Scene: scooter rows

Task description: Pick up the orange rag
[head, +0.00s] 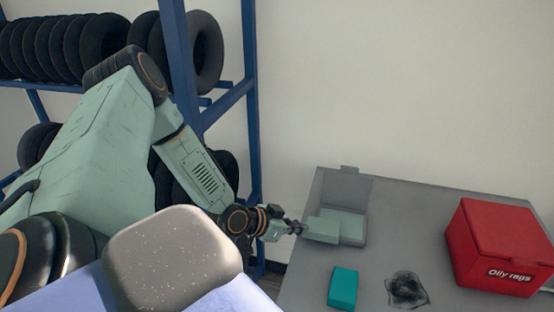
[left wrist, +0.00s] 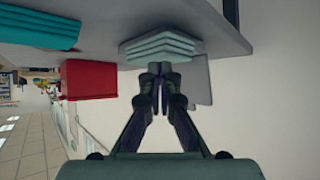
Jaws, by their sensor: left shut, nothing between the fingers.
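I see no orange rag in either view. A dark, crumpled rag (head: 407,289) lies on the grey table in the head view. A stack of pale green folded cloths (head: 345,229) sits at a grey tray (head: 343,187); it also shows in the left wrist view (left wrist: 160,47). My left gripper (head: 299,228) is at the left side of this stack, shut and empty; whether it touches the cloths I cannot tell. In the left wrist view its fingertips (left wrist: 160,68) are together just in front of the stack. My right gripper is not in view.
A red box marked "Oily rags" (head: 500,247) stands at the right of the table (head: 423,215). A teal folded stack (head: 343,287) lies near the front. Blue racks (head: 180,70) with black tyres stand at the left. Bare table lies between tray and red box.

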